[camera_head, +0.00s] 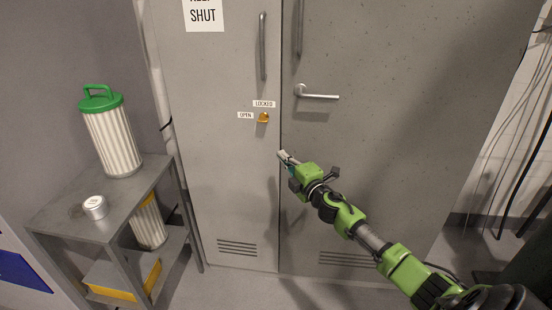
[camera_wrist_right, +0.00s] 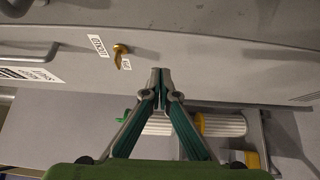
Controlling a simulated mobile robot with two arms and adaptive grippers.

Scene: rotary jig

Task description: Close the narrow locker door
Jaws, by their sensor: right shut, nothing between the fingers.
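The narrow locker door (camera_head: 205,150) is the grey left-hand panel in the head view. It looks about flush with the wide door beside it; I cannot tell whether a small gap remains. It has a long vertical handle (camera_head: 262,47) and a brass turn latch (camera_head: 263,117) beside the labels LOCKED and OPEN. The latch also shows in the wrist view (camera_wrist_right: 121,52). My right gripper (camera_head: 284,156) is shut and empty, below the latch near the seam between the doors. Its fingertips (camera_wrist_right: 157,76) appear close to the door; contact is unclear. My left gripper is out of view.
The wide door (camera_head: 400,120) with a lever handle (camera_head: 318,95) stands at the right. A metal shelf unit (camera_head: 60,215) at the left holds a green-capped filter canister (camera_head: 113,140) and a small white tin (camera_head: 95,207). Cables hang at the far right.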

